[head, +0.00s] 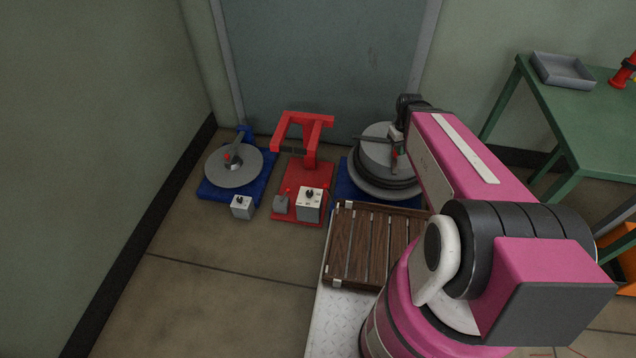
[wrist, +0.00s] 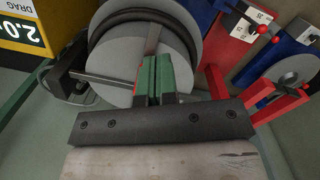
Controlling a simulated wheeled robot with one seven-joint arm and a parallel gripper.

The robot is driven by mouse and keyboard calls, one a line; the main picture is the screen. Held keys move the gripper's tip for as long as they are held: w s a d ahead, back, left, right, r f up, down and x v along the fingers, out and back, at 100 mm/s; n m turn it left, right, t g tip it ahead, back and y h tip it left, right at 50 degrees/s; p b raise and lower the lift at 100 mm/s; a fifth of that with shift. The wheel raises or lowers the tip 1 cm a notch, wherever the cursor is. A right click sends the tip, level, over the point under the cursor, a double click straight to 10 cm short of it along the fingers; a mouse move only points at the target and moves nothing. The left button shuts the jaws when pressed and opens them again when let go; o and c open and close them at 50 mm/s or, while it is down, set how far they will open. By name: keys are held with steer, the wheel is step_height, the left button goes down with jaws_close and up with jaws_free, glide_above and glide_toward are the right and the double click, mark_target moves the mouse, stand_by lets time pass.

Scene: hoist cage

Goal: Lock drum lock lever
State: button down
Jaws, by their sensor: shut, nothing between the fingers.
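A large grey drum (head: 372,160) with a dark band around its side sits on a blue base near the door. Its flat face also shows in the wrist view (wrist: 112,55). A thin grey bar (head: 366,138) shows at its far side in the head view. In the wrist view a bar (wrist: 105,81) runs left from the fingers to a dark block. I cannot tell for sure which bar is the lock lever. My gripper (wrist: 153,72), with green fingers, is shut and empty over the drum face. A red strip shows beside the fingers; contact is unclear.
A red frame (head: 315,148) stands left of the drum, with a grey control box (head: 309,204) in front. A smaller disc (head: 234,166) on a blue base is farther left. A green table (head: 590,115) is at right.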

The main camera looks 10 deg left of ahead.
steer(key=a+f+n+h, duration=0.1)
steer(key=a+f+n, duration=0.4)
steer(key=a+n, duration=0.4)
steer(key=a+f+n+h, duration=0.2)
steer(key=a+f+n, duration=0.2)
steer(key=a+n, duration=0.5)
steer(key=a+f+n+h, duration=0.1)
steer(key=a+f+n, duration=0.4)
steer(key=a+n, duration=0.4)
steer(key=shift+a+f+h, duration=0.3)
steer(key=shift+a, duration=2.95)
steer(key=shift+s, duration=0.1)
steer(key=x, duration=1)
steer(key=shift+s, duration=0.15)
